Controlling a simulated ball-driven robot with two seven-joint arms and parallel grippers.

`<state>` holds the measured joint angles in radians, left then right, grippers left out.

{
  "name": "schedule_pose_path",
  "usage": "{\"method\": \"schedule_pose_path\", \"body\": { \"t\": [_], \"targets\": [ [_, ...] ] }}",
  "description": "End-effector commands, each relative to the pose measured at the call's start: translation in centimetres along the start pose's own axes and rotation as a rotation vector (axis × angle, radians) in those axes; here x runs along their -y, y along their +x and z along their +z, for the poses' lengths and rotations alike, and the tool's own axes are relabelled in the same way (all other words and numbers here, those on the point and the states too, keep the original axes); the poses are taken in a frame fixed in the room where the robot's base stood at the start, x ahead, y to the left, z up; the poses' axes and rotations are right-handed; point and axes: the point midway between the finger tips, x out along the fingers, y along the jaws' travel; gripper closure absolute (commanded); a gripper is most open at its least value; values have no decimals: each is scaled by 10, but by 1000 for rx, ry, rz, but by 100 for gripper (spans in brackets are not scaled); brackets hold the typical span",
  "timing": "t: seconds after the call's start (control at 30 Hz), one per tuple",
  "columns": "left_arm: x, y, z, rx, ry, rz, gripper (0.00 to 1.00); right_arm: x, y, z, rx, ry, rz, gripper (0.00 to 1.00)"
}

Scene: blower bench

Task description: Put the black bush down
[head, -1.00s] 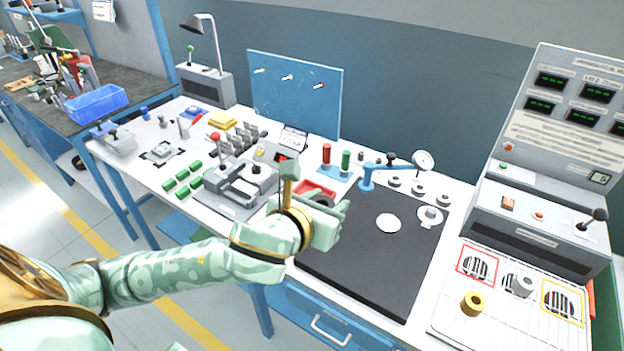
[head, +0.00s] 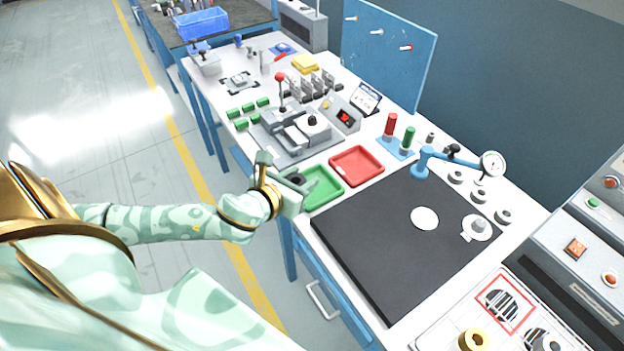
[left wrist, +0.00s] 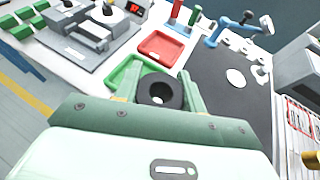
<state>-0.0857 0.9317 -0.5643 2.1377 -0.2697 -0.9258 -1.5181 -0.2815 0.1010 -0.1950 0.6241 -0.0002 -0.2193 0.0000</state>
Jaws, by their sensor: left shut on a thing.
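The black bush (left wrist: 158,91) is a dark ring with a hole through its middle. In the left wrist view it sits between the two fingers of my left gripper (left wrist: 160,90), which is shut on it. In the head view my left gripper (head: 300,180) is at the left edge of the green tray (head: 325,193), and the bush (head: 297,179) shows only as a small dark patch there. In the left wrist view the green tray (left wrist: 122,78) lies just beyond and to the left of the bush. My right gripper is not in view.
A red tray (head: 357,166) lies beside the green one. A black mat (head: 375,255) with a white disc (head: 424,218) covers the bench to the right. A dial gauge stand (head: 425,160) and red and green plugs (head: 390,125) stand behind. A fixture (head: 300,135) is at the left.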

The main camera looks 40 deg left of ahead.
Motion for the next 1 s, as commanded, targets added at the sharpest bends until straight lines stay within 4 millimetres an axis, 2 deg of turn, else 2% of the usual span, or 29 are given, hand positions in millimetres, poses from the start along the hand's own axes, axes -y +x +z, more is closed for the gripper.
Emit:
{"method": "schedule_pose_path", "body": {
  "t": [0.23, 0.3, 0.43, 0.53, 0.77, 0.9, 1.0],
  "targets": [
    [-16, 70, -6, 3, 0, 2, 90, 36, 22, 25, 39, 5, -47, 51],
    [-21, 92, -7, 2, -1, 1, 90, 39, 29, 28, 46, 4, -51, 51],
    [-27, 124, -27, -3, -2, -1, 90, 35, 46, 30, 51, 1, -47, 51],
    [-30, 138, -33, -1, -1, -1, 90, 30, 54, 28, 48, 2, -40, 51],
    [-33, 154, -40, 1, 0, -1, 90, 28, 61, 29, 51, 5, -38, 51],
    [-34, 166, -64, -5, -1, -1, 90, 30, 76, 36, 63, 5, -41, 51],
    [-34, 169, -72, -2, -1, -2, 90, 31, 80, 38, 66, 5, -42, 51]
  ]
}}
